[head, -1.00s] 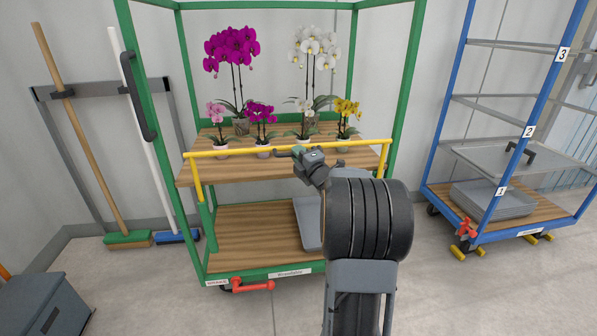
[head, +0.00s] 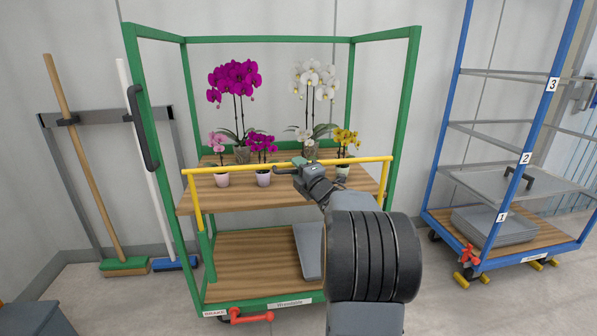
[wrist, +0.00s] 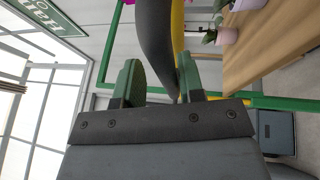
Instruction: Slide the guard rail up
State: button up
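The yellow guard rail (head: 232,167) spans the front of the green-framed trolley, level, just above the upper shelf's front edge. Its line crosses in front of the small pots. A dark curved handle (head: 283,171) shows at the rail's middle. My gripper (head: 299,166) is at this handle. Yellow of the rail (wrist: 178,28) shows just behind. My wrist hides part of the rail and shelf.
Orchids in pots (head: 263,178) stand on the upper shelf (head: 250,200) behind the rail. A blue rack (head: 485,150) stands right. Brooms (head: 82,160) lean left. A red lever (head: 250,316) sticks out at the trolley's base.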

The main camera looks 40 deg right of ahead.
jog(key=shift+f, duration=0.2)
jog(key=shift+s, duration=0.2)
jog(key=s, duration=0.4)
jog(key=s+f, duration=0.1)
jog(key=s, duration=0.3)
jog(key=s+f, duration=0.1)
jog(key=s, duration=0.4)
jog(key=shift+a+f+p, duration=0.15)
jog(key=shift+a+p, duration=0.2)
jog(key=shift+p, duration=0.05)
jog(key=w+a+r+m+g+h+p, duration=0.2)
jog(key=a+r+m+g+h+p, duration=0.2)
jog(key=a+r+m+g+p, duration=0.85)
jog(key=s+a+m+g+y+p, duration=0.1)
jog(key=s+a+m+p, duration=0.1)
jog(key=s+a+p, duration=0.2)
jog(key=s+a+r+m+g+y+p, duration=0.1)
jog(key=s+a+y+p, duration=0.1)
jog(key=s+a+p, duration=0.3)
jog(key=s+a+r+m+g+y+p, duration=0.1)
jog(key=s+a+m+g+y+p, duration=0.1)
jog(key=s+a+p, duration=0.2)
jog(key=shift+s+a+r+m+p, duration=0.15)
jog(key=shift+s+a+m+p, duration=0.2)
jog(key=shift+p, duration=0.65)
